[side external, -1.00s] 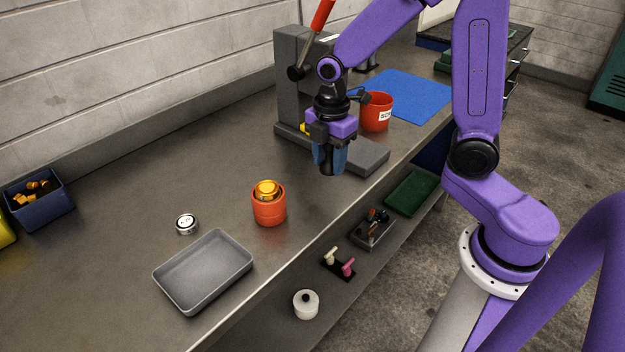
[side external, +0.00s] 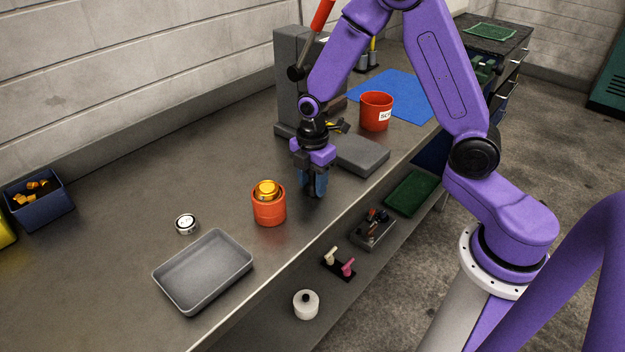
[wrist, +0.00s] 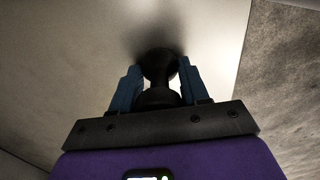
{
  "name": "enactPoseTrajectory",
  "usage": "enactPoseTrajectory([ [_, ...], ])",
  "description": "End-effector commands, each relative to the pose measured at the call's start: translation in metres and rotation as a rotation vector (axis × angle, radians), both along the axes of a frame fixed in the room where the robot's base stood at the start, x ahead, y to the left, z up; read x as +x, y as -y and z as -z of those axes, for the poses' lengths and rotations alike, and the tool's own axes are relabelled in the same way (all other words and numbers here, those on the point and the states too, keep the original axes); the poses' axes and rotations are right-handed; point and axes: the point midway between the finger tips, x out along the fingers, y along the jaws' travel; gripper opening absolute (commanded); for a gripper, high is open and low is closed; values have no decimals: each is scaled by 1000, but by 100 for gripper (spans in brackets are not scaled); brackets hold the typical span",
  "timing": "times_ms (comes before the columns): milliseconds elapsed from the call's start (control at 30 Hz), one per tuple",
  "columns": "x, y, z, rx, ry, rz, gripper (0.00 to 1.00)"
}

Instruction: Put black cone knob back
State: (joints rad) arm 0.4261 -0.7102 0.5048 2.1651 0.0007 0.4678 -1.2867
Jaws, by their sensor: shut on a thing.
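My gripper (side external: 311,189) is low over the bench, just right of the orange cup with a yellow piece in its top. In the wrist view its blue fingers (wrist: 156,85) are shut on the black knob (wrist: 159,64), which sits between the fingertips. A dark shadow lies on the bench surface right beyond the knob, so it is close to the bench. I cannot tell whether it touches. In the side view the fingers mostly hide the knob.
The orange cup (side external: 269,210) stands close left of my gripper. A grey tray (side external: 186,306) and a round silver piece (side external: 186,224) are farther left. The grey press base (side external: 362,155) and red bin (side external: 376,112) are behind right. The bench's front edge is near.

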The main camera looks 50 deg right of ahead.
Motion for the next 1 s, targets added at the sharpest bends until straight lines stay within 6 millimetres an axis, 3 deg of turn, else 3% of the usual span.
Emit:
enactPoseTrajectory([
  [333, 0, 0, 3, 0, -1, 0, 13],
  [367, 0, 0, 3, 0, -1, 0, 51],
  [400, 0, 0, 3, 0, -1, 0, 64],
  [433, 0, 0, 3, 0, -1, 0, 70],
  [767, 0, 0, 1, 0, 0, 0, 70],
  [1000, 1, 0, -23, 2, 5, 1, 70],
])
